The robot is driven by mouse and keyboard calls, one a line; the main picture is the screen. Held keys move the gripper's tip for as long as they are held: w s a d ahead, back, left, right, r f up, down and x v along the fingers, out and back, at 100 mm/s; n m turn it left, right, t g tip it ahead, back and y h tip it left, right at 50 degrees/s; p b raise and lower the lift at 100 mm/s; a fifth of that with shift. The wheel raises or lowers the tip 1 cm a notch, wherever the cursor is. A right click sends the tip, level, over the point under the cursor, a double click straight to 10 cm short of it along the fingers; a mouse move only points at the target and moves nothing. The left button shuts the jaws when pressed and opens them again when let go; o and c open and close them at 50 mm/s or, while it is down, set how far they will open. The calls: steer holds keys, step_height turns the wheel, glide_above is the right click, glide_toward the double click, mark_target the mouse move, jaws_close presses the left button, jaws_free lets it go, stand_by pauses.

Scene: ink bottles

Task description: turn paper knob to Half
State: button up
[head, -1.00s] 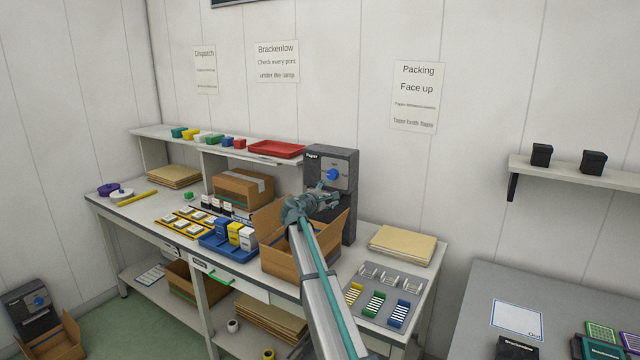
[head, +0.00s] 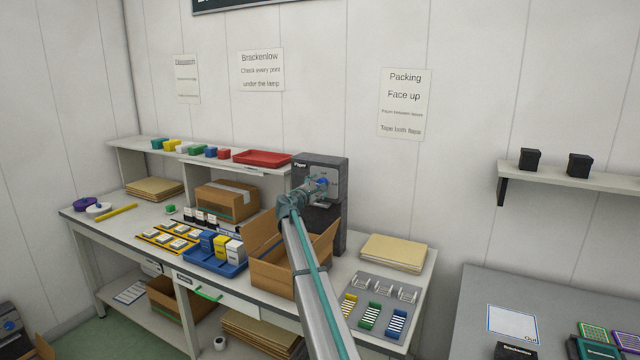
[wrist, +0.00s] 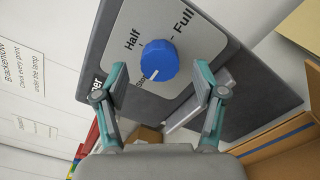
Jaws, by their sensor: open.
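The paper machine is a dark box (head: 334,166) on the bench, with a light grey dial plate. Its blue paper knob (wrist: 158,61) is large in the wrist view; it also shows in the head view (head: 322,184), partly behind my gripper. The white mark on the knob points at a small, partly hidden label, not at the Half label (wrist: 132,39) or the Full label (wrist: 183,20). My gripper (wrist: 160,76) is open, with one finger on each side of the knob and a visible gap to each. I cannot tell how far the fingertips are from the plate.
An open cardboard box (head: 268,270) stands before the machine, beneath my arm. A blue tray (head: 232,268) with small boxes is to its left. Brown sheets (head: 393,252) lie to the right. A shelf with a red tray (head: 262,158) is left of the machine.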

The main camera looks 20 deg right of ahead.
steer(key=shift+x, duration=1.1)
steer(key=shift+c, duration=0.3)
steer(key=c, duration=1.1)
